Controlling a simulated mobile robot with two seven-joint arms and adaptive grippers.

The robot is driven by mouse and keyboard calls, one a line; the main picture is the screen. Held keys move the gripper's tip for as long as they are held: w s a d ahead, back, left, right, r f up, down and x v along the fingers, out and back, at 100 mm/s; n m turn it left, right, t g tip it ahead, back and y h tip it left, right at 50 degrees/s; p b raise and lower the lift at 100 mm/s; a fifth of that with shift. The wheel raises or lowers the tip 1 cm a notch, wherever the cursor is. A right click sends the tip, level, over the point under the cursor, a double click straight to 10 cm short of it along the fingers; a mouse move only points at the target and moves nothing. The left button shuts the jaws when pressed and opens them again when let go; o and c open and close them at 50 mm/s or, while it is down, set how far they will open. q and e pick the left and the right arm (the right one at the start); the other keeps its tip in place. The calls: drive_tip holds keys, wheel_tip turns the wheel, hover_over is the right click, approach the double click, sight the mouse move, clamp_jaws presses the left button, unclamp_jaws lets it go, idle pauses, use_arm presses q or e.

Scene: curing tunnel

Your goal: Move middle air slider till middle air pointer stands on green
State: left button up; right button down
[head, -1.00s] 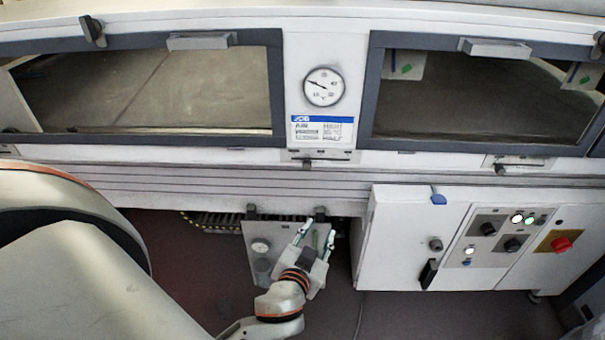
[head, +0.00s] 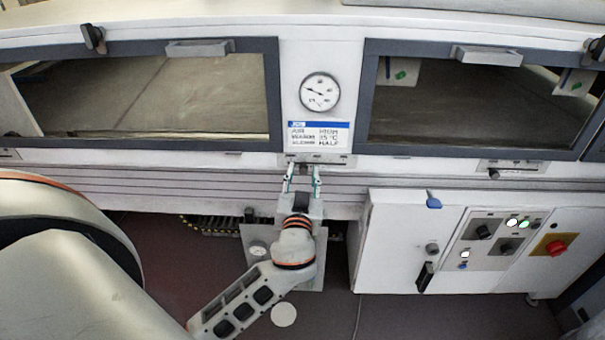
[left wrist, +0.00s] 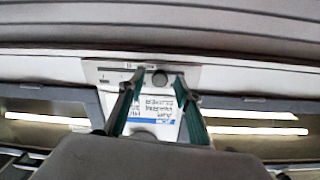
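The middle air slider is a dark round knob (head: 304,167) on a light slotted plate (head: 334,160) below the middle post. In the left wrist view the knob (left wrist: 160,78) stands between my fingertips. My left gripper (head: 302,178) is open, with its two green-edged fingers on either side of the knob; I cannot tell whether either touches it. The middle air gauge (head: 320,92) is a round white dial above the slider. Its thin dark pointer leans to the upper left. I cannot make out a green zone at this size. My right gripper is not in view.
A blue-topped label (head: 318,135) sits between gauge and slider. Dark-framed windows (head: 275,100) flank the post. Another slider knob (head: 494,174) is at right. A white control cabinet (head: 390,240) with a red button (head: 556,247) stands below right. A grey panel (head: 255,235) hangs behind my arm.

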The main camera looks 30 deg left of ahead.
sight(317, 163)
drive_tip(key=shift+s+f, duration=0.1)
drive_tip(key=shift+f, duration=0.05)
use_arm(q)
clamp_jaws()
drive_tip(key=shift+w+d+f+b, duration=0.15)
drive_tip(key=shift+w+d+b, duration=0.25)
drive_tip(key=shift+d, duration=0.1)
drive_tip(key=shift+w+d+f+b, duration=0.1)
drive_tip(key=shift+w+d+b, duration=0.15)
drive_tip(key=shift+d+b, duration=0.2)
drive_tip(key=shift+w+d, duration=0.15)
drive_tip(key=shift+d, duration=0.2)
drive_tip(key=shift+w+d+r, duration=0.15)
drive_tip(key=shift+r, duration=0.1)
unclamp_jaws()
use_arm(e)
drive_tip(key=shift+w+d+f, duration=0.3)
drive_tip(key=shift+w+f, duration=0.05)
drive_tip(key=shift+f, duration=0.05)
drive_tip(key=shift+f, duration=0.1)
